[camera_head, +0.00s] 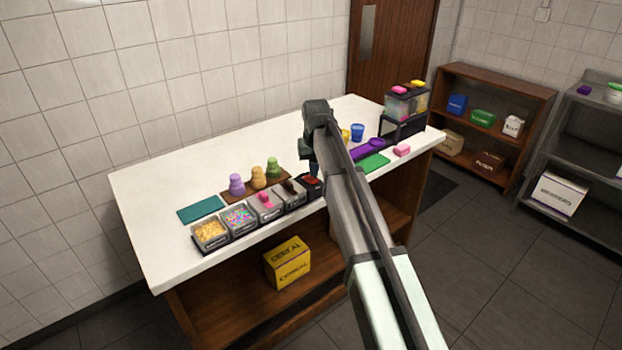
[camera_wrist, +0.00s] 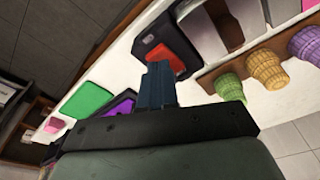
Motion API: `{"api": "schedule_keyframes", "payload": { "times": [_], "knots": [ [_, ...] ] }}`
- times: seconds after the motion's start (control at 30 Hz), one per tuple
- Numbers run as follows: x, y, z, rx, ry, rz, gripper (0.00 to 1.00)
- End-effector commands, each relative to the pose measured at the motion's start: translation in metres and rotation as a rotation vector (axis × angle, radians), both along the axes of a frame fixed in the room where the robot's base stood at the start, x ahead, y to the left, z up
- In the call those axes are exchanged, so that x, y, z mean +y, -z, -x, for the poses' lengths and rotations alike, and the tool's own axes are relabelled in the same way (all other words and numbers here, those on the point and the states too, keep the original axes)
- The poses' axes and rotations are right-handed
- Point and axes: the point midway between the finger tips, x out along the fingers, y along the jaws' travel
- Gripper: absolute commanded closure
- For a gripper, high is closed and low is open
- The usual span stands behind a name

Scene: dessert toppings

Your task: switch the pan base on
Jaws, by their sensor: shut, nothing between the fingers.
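A small black unit with a red part on top (camera_head: 312,184) sits near the front edge of the counter, just right of the topping containers. It also shows in the wrist view (camera_wrist: 149,44), with its red face partly behind my fingers. I cannot tell from these frames whether its red part is a switch or whether it is on. My gripper (camera_head: 314,170) points down over the counter at this unit. In the wrist view the fingers (camera_wrist: 157,72) are together and empty, and overlap the unit's edge. Whether they touch it is unclear. A purple pan-like item (camera_head: 368,149) lies to the right, partly behind my arm.
Several topping containers (camera_head: 239,219) line the counter's front left, with cone-shaped figures (camera_head: 258,178) on a brown board behind. A green mat (camera_head: 373,162), pink block (camera_head: 402,150) and blue cup (camera_head: 357,131) are at right. The white counter's (camera_head: 200,160) back left is clear.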

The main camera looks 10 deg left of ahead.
Motion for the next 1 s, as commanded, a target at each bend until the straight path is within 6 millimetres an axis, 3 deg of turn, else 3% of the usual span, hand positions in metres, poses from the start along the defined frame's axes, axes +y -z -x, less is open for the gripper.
{"api": "schedule_keyframes", "payload": {
  "times": [1.0],
  "knots": [
    [0.0000, 0.0084, 0.0000, 0.000, 0.000, 0.000, 1.00]
  ]
}}
